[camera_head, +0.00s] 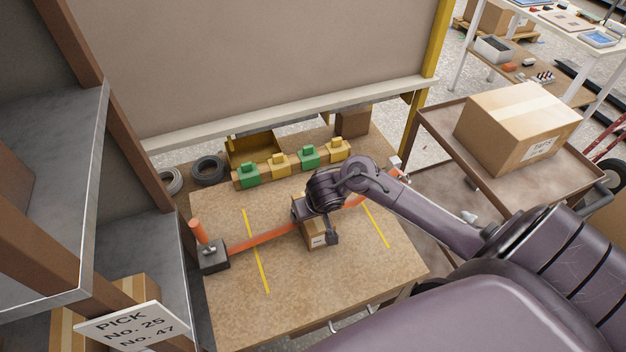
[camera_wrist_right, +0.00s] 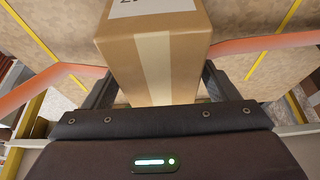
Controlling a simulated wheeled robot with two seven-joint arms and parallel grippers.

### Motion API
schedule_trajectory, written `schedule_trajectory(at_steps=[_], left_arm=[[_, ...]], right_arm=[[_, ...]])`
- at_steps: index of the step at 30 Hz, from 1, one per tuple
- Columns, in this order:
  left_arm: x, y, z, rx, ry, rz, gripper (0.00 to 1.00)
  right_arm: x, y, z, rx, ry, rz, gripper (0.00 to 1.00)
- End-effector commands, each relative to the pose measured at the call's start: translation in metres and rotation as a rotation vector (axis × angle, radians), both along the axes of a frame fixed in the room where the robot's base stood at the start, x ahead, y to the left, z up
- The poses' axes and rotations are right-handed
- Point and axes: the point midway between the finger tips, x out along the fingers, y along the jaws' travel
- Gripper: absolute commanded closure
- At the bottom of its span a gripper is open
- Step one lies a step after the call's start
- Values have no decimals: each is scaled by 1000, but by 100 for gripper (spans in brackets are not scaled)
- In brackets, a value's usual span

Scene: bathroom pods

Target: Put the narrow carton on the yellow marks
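The narrow carton (camera_head: 315,239) is a small brown box with a white label, over the work table (camera_head: 330,290) between the two yellow marks, a left line (camera_head: 256,252) and a right line (camera_head: 376,225). I cannot tell whether it touches the tabletop. My right gripper (camera_head: 317,224) reaches down over it. In the right wrist view the carton (camera_wrist_right: 165,65) sits between both fingers, which appear pressed to its sides; their tips are hidden behind it. My left gripper is not in view.
An orange band (camera_head: 262,239) crosses the table from a dark block (camera_head: 213,255), passing by the carton. Green and yellow blocks (camera_head: 279,163) line the table's back. A cart with a large box (camera_head: 519,128) stands right; shelving (camera_head: 45,190) is left. The front tabletop is clear.

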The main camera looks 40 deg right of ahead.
Motion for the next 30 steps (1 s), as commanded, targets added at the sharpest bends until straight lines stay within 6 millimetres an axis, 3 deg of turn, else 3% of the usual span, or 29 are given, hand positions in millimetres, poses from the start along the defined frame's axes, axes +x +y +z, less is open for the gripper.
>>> schedule_trajectory(at_steps=[9, 13, 24, 30], left_arm=[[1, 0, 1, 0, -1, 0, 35], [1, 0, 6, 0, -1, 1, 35], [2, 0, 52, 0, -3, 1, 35], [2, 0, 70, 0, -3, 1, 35]], right_arm=[[0, 0, 1, 0, 0, 0, 13], [-2, 1, 11, 1, 0, 1, 13], [-30, 8, 86, 2, -1, 1, 13], [-41, 11, 110, 1, 0, 0, 13]])
